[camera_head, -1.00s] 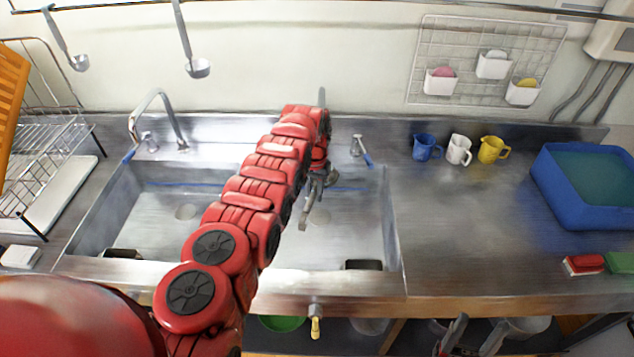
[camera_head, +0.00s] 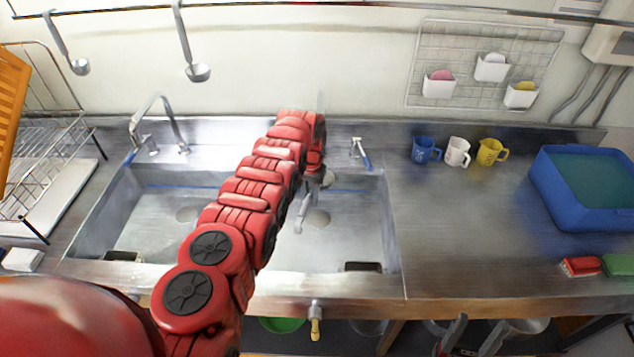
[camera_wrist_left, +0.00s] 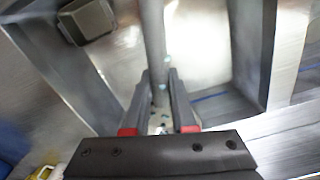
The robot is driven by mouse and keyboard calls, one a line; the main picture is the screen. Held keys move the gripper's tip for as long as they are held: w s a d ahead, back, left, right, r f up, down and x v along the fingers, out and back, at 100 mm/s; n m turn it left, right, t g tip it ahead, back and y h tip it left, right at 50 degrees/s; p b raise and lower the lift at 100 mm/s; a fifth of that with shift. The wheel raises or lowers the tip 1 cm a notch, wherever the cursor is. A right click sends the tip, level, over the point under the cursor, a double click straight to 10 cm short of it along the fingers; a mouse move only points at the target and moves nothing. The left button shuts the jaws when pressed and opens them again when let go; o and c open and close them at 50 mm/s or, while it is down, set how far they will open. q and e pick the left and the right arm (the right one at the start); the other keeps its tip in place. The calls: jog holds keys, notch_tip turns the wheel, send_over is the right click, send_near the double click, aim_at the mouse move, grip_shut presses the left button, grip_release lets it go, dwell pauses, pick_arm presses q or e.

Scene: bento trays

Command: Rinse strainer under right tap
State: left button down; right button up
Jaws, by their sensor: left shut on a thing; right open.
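My left gripper (camera_wrist_left: 158,118) is shut on the grey spout of the right tap (camera_wrist_left: 152,45), which runs between its fingers. In the head view the spout's lower end (camera_head: 303,215) points down over the right basin, and my left arm hides the rest. The tap's blue-tipped handle (camera_head: 361,152) stands apart to the right. A round drain (camera_head: 317,219) lies below in the basin. A dark box-like piece (camera_head: 363,266) sits at the basin's front; I cannot tell whether either is the strainer. My right gripper (camera_head: 484,321) is open, low at the bottom edge.
A left basin with its own tap (camera_head: 160,125) and a dish rack (camera_head: 45,150) are at left. Blue, white and yellow mugs (camera_head: 458,151) and a blue tub (camera_head: 583,205) stand on the right counter. The counter before the mugs is clear.

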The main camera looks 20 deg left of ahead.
aim_at(304, 215)
pick_arm(q)
jog(key=shift+s+d+r+p, duration=0.15)
jog(key=shift+s+p, duration=0.4)
jog(key=shift+p, duration=0.95)
jog(key=shift+s+a+r+p, duration=0.15)
jog(key=shift+s+p, duration=0.4)
jog(key=shift+p, duration=0.9)
jog(key=s+p, duration=0.1)
jog(key=p, duration=0.2)
jog(key=shift+s+d, duration=0.2)
jog(key=shift+s, duration=0.15)
jog(key=shift+s+p, duration=0.55)
jog(key=shift+p, duration=0.15)
jog(key=shift+s+d+f, duration=0.15)
jog(key=shift+s, duration=0.2)
jog(key=shift+s+d+f, duration=0.1)
jog(key=shift+s, duration=1)
